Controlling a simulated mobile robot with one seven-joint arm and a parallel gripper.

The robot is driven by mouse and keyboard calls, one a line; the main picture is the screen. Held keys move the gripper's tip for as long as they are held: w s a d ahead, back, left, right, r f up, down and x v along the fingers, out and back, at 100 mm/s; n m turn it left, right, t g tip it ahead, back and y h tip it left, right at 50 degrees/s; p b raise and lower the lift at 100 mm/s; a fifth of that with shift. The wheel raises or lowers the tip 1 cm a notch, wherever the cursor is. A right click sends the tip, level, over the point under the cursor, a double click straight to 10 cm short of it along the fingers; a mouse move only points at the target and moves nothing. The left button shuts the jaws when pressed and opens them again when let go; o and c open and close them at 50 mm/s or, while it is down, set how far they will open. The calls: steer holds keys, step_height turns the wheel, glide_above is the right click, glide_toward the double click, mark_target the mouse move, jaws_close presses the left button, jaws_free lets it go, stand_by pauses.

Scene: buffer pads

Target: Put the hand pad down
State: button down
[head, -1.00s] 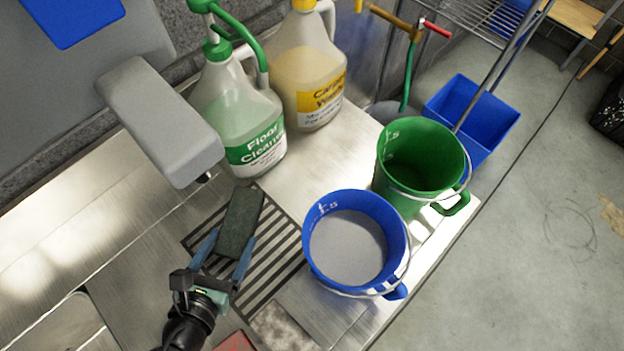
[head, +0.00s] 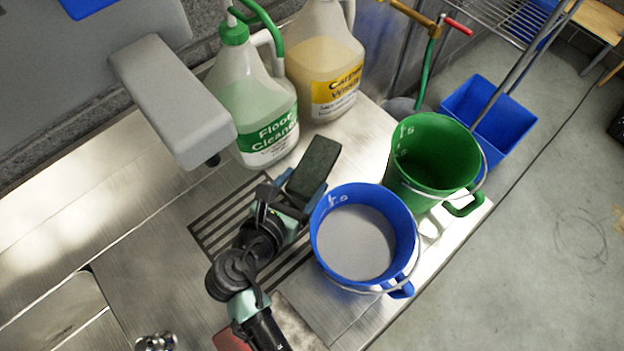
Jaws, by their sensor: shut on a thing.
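The hand pad is a dark green-grey block (head: 314,166). My gripper (head: 304,188) is shut on its near end. The pad points away from my gripper, toward the back of the steel counter (head: 130,215). It appears in front of the floor cleaner jug and to the upper left of the blue bucket. Whether the pad touches the counter or hangs above it, I cannot tell. My arm covers part of the striped grate (head: 222,216) below.
A blue bucket (head: 322,235) with grey contents stands close to the right of my gripper. A green bucket (head: 436,150) stands behind it. A floor cleaner jug (head: 262,115) and a yellow-labelled jug (head: 325,65) stand at the back. A grey dispenser (head: 172,105) juts out at left.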

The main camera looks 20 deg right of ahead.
steer(key=shift+w+d, duration=0.25)
steer(key=shift+d, duration=0.45)
steer(key=shift+w+d, duration=0.2)
steer(key=shift+d, duration=0.4)
steer(key=shift+a+f, duration=0.1)
steer(key=shift+f, duration=1.65)
steer(key=shift+f, duration=0.1)
steer(key=shift+c, duration=0.9)
jaws_free()
steer(key=v, duration=1.2)
steer(key=shift+s, duration=0.1)
